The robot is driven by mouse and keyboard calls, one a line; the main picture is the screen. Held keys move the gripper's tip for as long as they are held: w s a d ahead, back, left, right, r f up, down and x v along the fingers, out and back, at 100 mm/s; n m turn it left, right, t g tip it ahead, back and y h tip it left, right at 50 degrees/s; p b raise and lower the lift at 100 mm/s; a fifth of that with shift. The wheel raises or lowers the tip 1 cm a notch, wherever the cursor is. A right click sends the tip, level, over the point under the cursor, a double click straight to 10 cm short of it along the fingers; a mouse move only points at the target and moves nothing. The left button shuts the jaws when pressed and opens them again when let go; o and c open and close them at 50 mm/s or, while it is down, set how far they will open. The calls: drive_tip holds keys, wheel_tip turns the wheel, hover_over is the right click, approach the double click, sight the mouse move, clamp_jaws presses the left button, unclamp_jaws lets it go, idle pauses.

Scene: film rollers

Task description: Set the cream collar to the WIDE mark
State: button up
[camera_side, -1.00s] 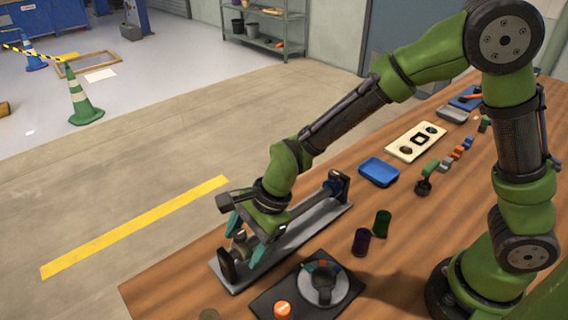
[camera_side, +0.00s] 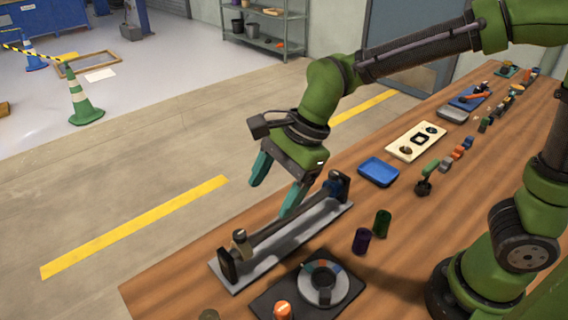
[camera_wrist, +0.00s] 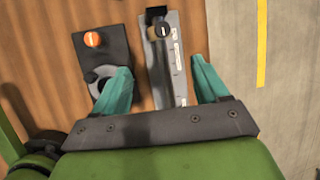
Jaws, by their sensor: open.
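The rail fixture (camera_side: 222,274) is a grey plate carrying a dark bar between two end posts. The cream collar (camera_side: 241,240) sits on the bar near its left end, beside the near end post. In the wrist view the collar (camera_wrist: 163,30) shows near the top of the plate (camera_wrist: 178,60), with small pale labels beside it that are too small to read. A blue collar (camera_side: 333,187) sits near the bar's far right end. My gripper (camera_side: 274,194) is open and empty, raised above the bar and apart from the cream collar. Its teal fingers also show in the wrist view (camera_wrist: 160,68).
A dark base with a grey ring dial (camera_side: 346,290) and an orange knob (camera_side: 283,309) stands in front of the fixture. Purple (camera_side: 362,241) and green (camera_side: 382,223) cylinders and a blue tray (camera_side: 379,171) lie to the right. The table edge runs behind the fixture.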

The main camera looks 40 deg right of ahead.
drive_tip(key=shift+v, duration=1.6)
drive_tip(key=s+d+r+n+t+h, duration=0.1)
drive_tip(key=s+d+n+t, duration=0.1)
drive_tip(key=s+d+n, duration=0.2)
drive_tip(key=s+d+r+n+t+h, duration=0.1)
drive_tip(key=s+d+r+n+t, duration=0.1)
drive_tip(key=s+d+n, duration=0.3)
drive_tip(key=d+n+t, duration=0.1)
drive_tip(key=d+n, duration=0.3)
drive_tip(key=d, duration=0.3)
drive_tip(key=shift+n+h, duration=0.3)
